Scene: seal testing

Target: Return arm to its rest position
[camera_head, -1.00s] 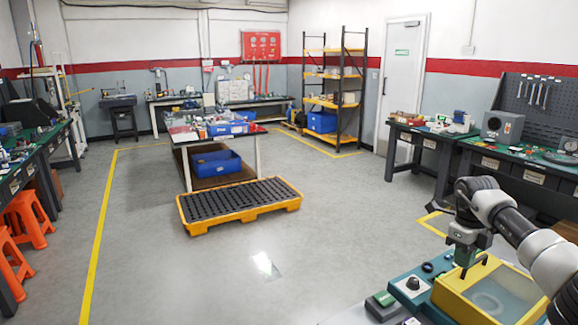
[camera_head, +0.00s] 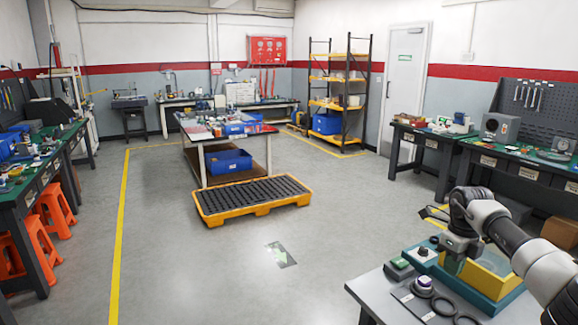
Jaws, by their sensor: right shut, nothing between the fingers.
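My right arm (camera_head: 510,235) comes in from the lower right. My right gripper (camera_head: 454,264) points down in front of a teal and yellow test device (camera_head: 493,280). It is shut and holds nothing that I can see. The arm and gripper hide part of the device's clear-topped yellow box. I cannot tell whether the fingertips touch the device. My left gripper is not in view.
The device stands on a light table (camera_head: 378,293). A yellow-edged pallet (camera_head: 250,198) sits on the open floor.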

